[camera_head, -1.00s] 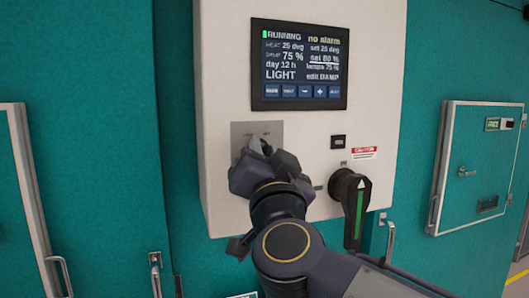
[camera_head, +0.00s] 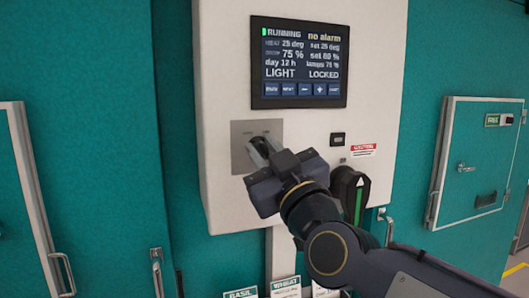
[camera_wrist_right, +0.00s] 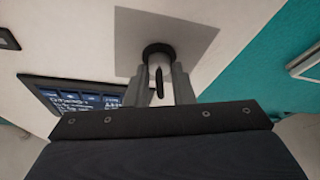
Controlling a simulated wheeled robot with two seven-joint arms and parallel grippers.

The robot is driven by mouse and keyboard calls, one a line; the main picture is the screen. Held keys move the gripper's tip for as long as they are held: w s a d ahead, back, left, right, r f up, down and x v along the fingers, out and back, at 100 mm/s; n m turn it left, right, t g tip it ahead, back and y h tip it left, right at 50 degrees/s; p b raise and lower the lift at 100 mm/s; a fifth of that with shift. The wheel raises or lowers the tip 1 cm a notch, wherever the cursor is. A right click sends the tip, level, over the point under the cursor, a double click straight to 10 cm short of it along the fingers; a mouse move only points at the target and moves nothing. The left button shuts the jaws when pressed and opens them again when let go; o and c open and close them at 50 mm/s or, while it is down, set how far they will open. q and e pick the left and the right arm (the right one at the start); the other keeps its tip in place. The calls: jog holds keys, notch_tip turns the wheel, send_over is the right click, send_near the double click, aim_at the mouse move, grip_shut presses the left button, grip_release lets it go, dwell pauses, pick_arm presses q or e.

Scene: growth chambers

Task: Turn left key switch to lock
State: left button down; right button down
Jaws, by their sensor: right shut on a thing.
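The left key switch sits on a grey square plate (camera_head: 243,157) low on the left of the white control panel (camera_head: 225,60). Its dark key (camera_wrist_right: 159,84) shows in the wrist view, standing out from a round black collar (camera_wrist_right: 157,52). My right gripper (camera_head: 262,152) is at the plate, its fingers on either side of the key. In the wrist view the right gripper (camera_wrist_right: 159,88) is shut on the key. The display (camera_head: 300,63) reads RUNNING, no alarm, LIGHT and LOCKED. My left gripper is not in view.
A black rotary handle (camera_head: 350,190) with a green stripe is to the right of my gripper, partly behind my arm. A small black button (camera_head: 338,139) is above it. Teal chamber doors with metal handles (camera_head: 62,272) flank the panel. Labels (camera_head: 286,287) show below.

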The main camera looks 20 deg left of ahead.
jog(key=shift+n+g+y, duration=0.4)
jog(key=shift+n+g, duration=0.2)
jog(key=shift+n, duration=0.9)
jog(key=c, duration=1.6)
grip_release()
jog(key=b+v, duration=0.3)
jog(key=v, duration=0.4)
jog(key=shift+s+d+f, duration=0.1)
jog(key=shift+s+d, duration=0.2)
